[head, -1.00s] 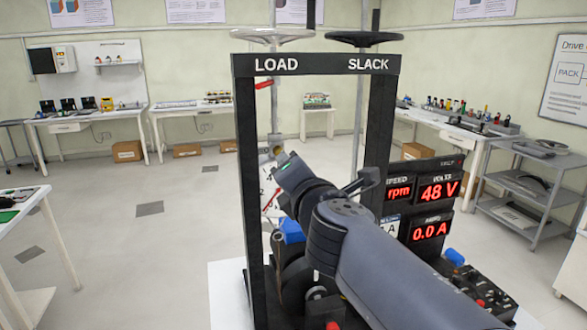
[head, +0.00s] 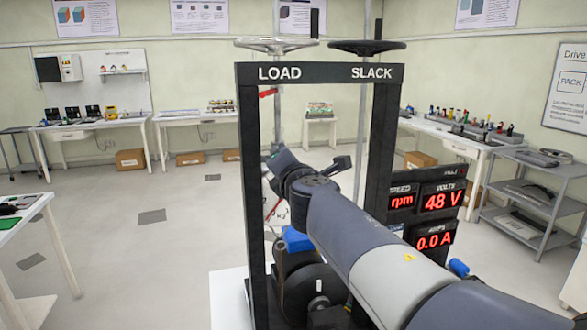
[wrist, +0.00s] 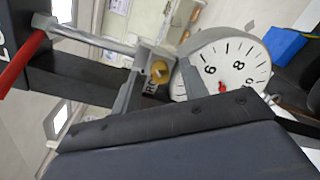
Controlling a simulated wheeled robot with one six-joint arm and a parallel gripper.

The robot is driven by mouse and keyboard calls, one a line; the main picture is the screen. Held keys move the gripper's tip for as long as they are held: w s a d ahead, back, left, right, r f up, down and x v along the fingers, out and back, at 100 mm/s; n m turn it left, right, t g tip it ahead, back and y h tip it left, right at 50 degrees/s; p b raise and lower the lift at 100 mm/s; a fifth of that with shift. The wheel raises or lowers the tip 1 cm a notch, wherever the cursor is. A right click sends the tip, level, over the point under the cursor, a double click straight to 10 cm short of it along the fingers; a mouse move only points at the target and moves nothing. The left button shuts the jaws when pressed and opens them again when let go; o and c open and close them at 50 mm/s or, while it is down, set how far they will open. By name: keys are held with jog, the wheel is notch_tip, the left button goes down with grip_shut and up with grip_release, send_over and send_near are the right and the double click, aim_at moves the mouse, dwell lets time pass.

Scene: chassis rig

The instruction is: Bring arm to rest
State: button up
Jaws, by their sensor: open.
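My arm reaches from the lower right into the black LOAD/SLACK frame (head: 248,190) in the head view. Its end is near the frame's left post, and the fingers are hidden there. In the wrist view my gripper (wrist: 160,74) is open, with a grey finger on each side of a brass knob (wrist: 160,71). I cannot tell whether the fingers touch the knob. A white dial (wrist: 232,66) with a red needle is just right of the fingers. A metal rod (wrist: 95,42) with a red end (wrist: 20,65) lies to the left.
The lit readout panel (head: 432,212) stands close to the right of my arm. Two handwheels (head: 367,46) top the frame. A blue part (head: 297,240) and a dark round drum (head: 310,285) are below my arm. The floor to the left is open.

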jog(key=shift+s, duration=0.1)
jog(key=s+d+n+p, duration=0.2)
jog(key=s+n, duration=0.6)
jog(key=s, duration=0.2)
jog(key=shift+n+t, duration=0.3)
dwell(2.5)
jog(key=shift+s+d, duration=0.1)
